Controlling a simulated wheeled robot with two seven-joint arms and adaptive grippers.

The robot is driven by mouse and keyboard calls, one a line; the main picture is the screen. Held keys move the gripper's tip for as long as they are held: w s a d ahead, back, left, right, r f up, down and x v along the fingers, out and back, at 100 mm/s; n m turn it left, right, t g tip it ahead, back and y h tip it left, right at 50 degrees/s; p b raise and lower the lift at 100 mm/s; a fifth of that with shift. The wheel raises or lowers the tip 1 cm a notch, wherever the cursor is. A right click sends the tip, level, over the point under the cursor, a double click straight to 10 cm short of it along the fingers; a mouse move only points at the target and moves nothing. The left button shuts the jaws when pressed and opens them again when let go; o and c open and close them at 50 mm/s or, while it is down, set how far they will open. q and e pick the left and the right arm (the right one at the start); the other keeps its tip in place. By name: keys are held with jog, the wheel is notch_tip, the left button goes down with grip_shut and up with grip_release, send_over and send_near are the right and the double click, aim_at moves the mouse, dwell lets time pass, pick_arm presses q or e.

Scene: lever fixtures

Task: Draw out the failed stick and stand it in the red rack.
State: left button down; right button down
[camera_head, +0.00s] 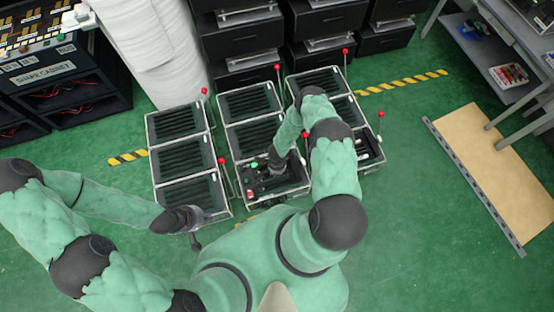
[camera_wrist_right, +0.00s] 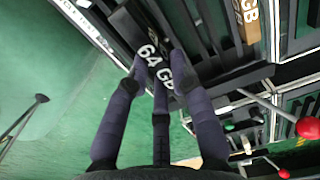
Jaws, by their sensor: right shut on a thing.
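A black stick marked "64 GB" (camera_wrist_right: 150,52) lies between the fingers of my right gripper (camera_wrist_right: 160,68) in the right wrist view. The gripper is shut on it, at the slotted tray. In the head view my right gripper (camera_head: 272,166) is low over the front tray of the middle column (camera_head: 290,188), and the stick is too small to make out there. I cannot tell from its label whether it is the failed one. My left gripper (camera_head: 182,219) is by the front of the left column; its fingers are not clear. No red rack can be made out.
Slotted trays stand in three columns, with red-knobbed levers (camera_head: 221,161) beside them. A tan stick marked "GB" (camera_wrist_right: 248,20) sits near the held one. A red knob (camera_wrist_right: 309,127) is close on the right. Green floor (camera_head: 420,230) is clear at the right front.

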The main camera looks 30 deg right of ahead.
jog(key=shift+r, duration=0.1)
jog(key=shift+r+p, duration=0.6)
jog(key=shift+r, duration=0.25)
dwell(1.1)
